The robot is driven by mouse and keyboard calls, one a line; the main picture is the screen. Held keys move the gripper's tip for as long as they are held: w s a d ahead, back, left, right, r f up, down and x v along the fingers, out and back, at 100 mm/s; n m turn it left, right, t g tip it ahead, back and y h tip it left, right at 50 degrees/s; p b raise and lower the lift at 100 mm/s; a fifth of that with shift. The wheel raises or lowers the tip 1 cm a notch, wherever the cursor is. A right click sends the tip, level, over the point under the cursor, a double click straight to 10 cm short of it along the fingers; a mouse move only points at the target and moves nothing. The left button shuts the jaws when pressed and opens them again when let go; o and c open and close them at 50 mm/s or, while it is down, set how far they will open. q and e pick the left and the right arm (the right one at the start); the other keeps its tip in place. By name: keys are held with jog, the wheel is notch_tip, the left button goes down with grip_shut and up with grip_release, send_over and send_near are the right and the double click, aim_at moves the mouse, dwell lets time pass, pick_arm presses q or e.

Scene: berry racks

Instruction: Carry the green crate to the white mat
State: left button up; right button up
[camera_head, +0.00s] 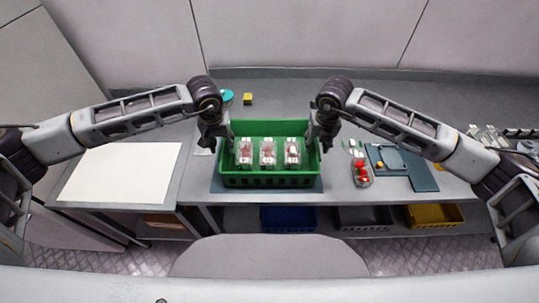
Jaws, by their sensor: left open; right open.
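The green crate (268,181) stands upright on the grey table in the middle of the camera_head view. Several clear boxes with red contents (267,152) stand in a row inside it. My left gripper (226,146) is open at the crate's left end wall. My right gripper (311,146) is open at its right end wall. I cannot tell whether the fingers straddle the walls or touch them. The white mat (121,172) lies flat and empty on the table at the left, apart from the crate.
Right of the crate is a clear box with red berries (362,174), near a blue-grey tray (391,158). A teal round thing (227,96) and a yellow cube (248,99) are behind the crate. Blue (287,218), grey (362,217) and yellow (435,215) bins sit below the tabletop.

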pick_arm(q)
jog(key=shift+f, duration=0.3)
pick_arm(e)
jog(key=shift+f, duration=0.25)
pick_arm(q)
grip_shut()
pick_arm(e)
grip_shut()
jog(key=shift+w, duration=0.1)
